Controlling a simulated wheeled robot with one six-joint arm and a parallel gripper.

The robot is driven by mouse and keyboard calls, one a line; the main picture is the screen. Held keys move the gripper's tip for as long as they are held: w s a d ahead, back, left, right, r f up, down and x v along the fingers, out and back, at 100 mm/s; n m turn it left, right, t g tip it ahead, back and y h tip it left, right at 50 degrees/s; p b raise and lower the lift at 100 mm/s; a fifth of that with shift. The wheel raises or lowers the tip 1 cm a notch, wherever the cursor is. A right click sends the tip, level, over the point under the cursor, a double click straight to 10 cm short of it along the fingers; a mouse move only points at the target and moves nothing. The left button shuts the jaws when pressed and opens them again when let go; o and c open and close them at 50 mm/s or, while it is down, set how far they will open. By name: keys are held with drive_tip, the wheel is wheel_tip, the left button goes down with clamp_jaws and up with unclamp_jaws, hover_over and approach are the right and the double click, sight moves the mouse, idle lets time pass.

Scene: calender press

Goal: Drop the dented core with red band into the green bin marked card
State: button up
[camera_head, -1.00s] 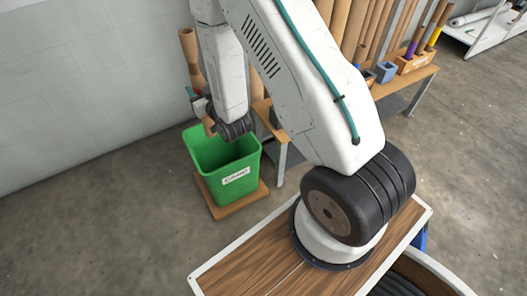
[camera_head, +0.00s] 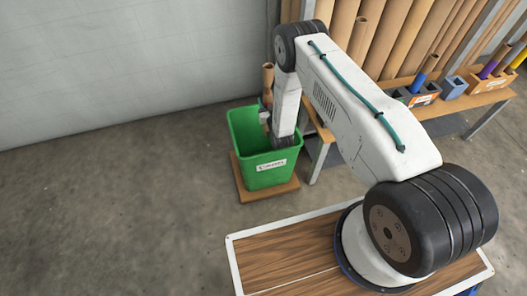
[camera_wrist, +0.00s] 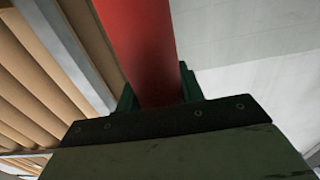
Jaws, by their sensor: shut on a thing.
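The core is a brown cardboard tube (camera_head: 267,77) standing nearly upright over the green bin in the head view. In the wrist view its red band (camera_wrist: 138,45) fills the space between my fingers. My gripper (camera_head: 265,113) is shut on the core; its green fingers (camera_wrist: 158,92) also show in the wrist view. The green bin (camera_head: 265,181) stands below, open at the top, with a white label (camera_head: 272,165) whose writing is too blurred to read surely. The core's lower end is at or above the bin's opening; its exact depth is unclear. No dent is visible.
The bin stands on a brown wooden base (camera_head: 246,193). A wooden bench (camera_head: 455,107) to its right holds small boxes with coloured tubes (camera_head: 424,68). Several tall brown tubes (camera_head: 390,40) lean behind it. The floor (camera_head: 120,190) left of the bin is clear.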

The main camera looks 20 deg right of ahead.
wheel_tip(320, 180, down, 9)
drive_tip(key=shift+r, duration=0.2)
idle(0.4)
drive_tip(key=shift+w+a, duration=0.1)
